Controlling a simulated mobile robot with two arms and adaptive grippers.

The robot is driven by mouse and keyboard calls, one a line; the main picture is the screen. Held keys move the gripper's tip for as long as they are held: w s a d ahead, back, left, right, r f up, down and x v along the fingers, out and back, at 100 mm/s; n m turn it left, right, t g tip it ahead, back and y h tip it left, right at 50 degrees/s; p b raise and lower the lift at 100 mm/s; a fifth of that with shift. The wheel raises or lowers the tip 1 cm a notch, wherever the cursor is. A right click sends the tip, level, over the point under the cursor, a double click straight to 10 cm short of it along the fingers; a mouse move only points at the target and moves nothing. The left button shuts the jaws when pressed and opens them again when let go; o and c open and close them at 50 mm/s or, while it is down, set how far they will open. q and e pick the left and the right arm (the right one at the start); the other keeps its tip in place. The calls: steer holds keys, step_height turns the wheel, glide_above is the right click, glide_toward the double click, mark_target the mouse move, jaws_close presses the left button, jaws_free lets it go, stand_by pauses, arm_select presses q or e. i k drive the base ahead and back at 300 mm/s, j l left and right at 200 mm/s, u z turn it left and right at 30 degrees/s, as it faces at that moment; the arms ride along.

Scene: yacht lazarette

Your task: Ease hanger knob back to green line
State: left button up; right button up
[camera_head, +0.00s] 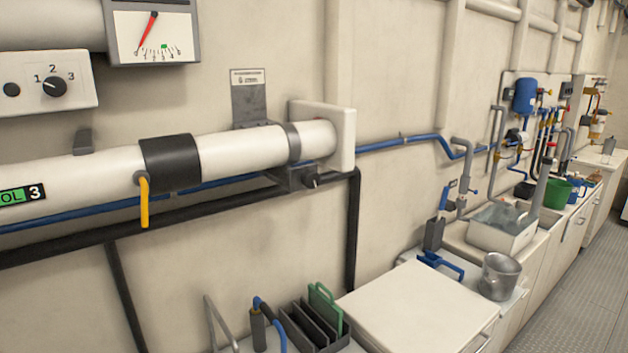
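A white pipe (235,150) runs along the wall and ends at a white block (335,135). A grey hanger clamp (292,143) wraps the pipe near that end, with a grey plate (249,102) above. A small dark knob (313,182) sits on the bracket under the clamp. A gauge (153,33) at the top left has a red needle pointing down-left and a green mark on its scale, right of the needle tip. A black rotary knob (54,86) on a white panel is marked 1, 2, 3. Neither of my grippers is in view.
A yellow lever (144,201) hangs from the black pipe collar (170,162). Below stand a white cabinet top (418,303), a dark rack (312,325) and a metal pot (499,276). A sink (503,227) stands farther back. The grey floor (577,265) at right looks clear.

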mark_target(310, 179)
steer(key=l+u, duration=0.2)
steer(key=u, duration=0.2)
steer(key=l+u, duration=0.15)
steer(key=u, duration=0.25)
steer(key=k+l+u, duration=0.1)
steer(key=u, duration=0.3)
